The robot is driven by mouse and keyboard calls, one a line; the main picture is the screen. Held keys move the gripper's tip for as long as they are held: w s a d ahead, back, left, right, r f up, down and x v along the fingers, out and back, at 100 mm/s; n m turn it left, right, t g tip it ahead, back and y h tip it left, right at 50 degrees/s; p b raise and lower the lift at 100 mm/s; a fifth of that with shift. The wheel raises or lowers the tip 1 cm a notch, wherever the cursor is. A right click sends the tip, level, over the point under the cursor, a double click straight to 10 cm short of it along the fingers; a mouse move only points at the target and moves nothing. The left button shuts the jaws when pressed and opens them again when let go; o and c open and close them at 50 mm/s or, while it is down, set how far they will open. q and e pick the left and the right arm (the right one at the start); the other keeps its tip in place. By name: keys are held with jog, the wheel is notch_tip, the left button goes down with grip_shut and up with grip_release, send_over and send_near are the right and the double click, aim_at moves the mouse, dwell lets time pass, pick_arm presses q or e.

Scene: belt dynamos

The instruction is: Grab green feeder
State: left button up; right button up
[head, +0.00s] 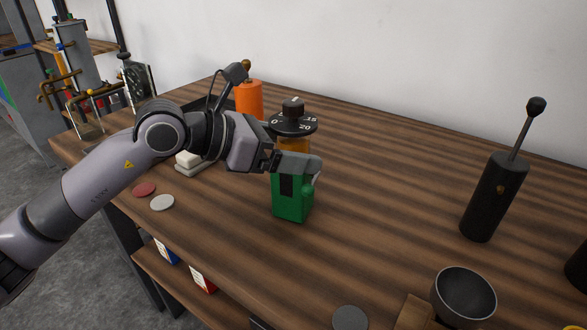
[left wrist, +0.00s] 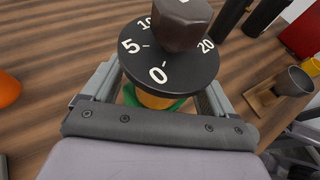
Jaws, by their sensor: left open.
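The green feeder (head: 292,203) stands upright on the wooden table, with an orange neck and a black numbered dial (head: 293,125) topped by a dark knob. In the left wrist view the dial (left wrist: 168,62) fills the middle, with orange and a little of the feeder's green (left wrist: 180,104) below it. My left gripper (head: 304,172) is open at the feeder's upper body, below the dial. Its fingers lie on either side of the feeder; contact cannot be told. The gripper hides part of the feeder in the head view. My right gripper is not in view.
An orange object (head: 249,98) stands behind my left wrist. A black lever device (head: 489,200) and a dark bowl (head: 464,294) stand to the right. The table between feeder and lever device is clear.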

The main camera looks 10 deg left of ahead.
pick_arm(q)
jog(key=shift+w+d+f, duration=0.1)
jog(key=shift+w+d, duration=0.05)
jog(key=c, duration=1.4)
grip_shut()
jog(key=shift+r, duration=0.2)
